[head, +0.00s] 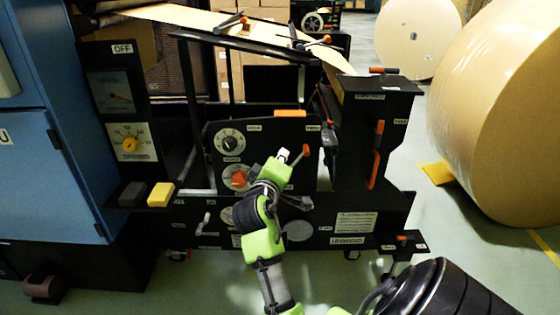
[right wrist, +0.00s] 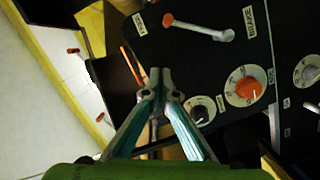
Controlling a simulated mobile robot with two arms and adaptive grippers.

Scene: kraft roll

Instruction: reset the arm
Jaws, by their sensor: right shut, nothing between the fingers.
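My right arm, green and black, reaches up from the bottom of the head view to the front of a black machine (head: 345,215). My right gripper (right wrist: 154,74) is shut and empty, its fingertips together in the right wrist view. In the head view the gripper's end (head: 281,158) is in front of the control panel (head: 268,135), between an orange dial and a small orange-ended lever (head: 306,151). In the right wrist view this lever (right wrist: 198,28) lies above and right of the fingertips. I cannot tell the gap to the panel. My left gripper is not in view.
The orange dial (right wrist: 246,89) and a white dial (right wrist: 201,111) are right of the fingers. An orange handle (head: 374,157) stands on the machine's right post. A blue cabinet (head: 50,150) is at left.

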